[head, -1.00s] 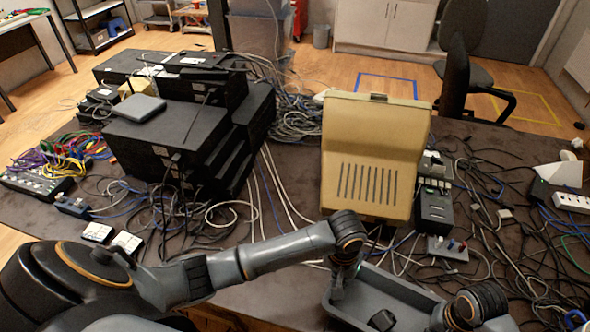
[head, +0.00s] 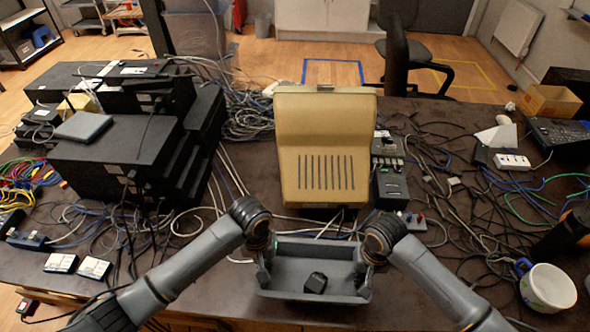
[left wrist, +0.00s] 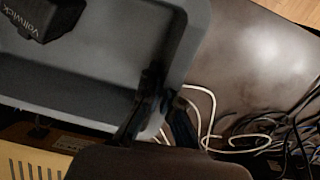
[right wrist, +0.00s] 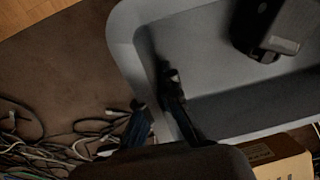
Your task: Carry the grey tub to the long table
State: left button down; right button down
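The grey tub (head: 312,294) is in the lower middle of the head view, in front of the beige case. It looks level, and a small black block (head: 316,282) lies inside. My left gripper (head: 266,262) is at its left end and my right gripper (head: 364,262) at its right end. In the left wrist view the fingers (left wrist: 162,112) straddle the tub wall, one inside and one outside. In the right wrist view the fingers (right wrist: 155,112) straddle the opposite wall the same way. Both look shut on it. I cannot tell whether its underside touches the table.
The cluttered dark table (head: 440,255) holds a beige case (head: 327,140), a stack of black boxes (head: 125,150) and loose cables (head: 470,190). Behind are open wooden floor (head: 270,60) and a chair (head: 410,60).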

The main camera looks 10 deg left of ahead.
pick_arm(q)
jog(key=shift+f, duration=0.1)
pick_arm(e)
jog(key=shift+f, duration=0.1)
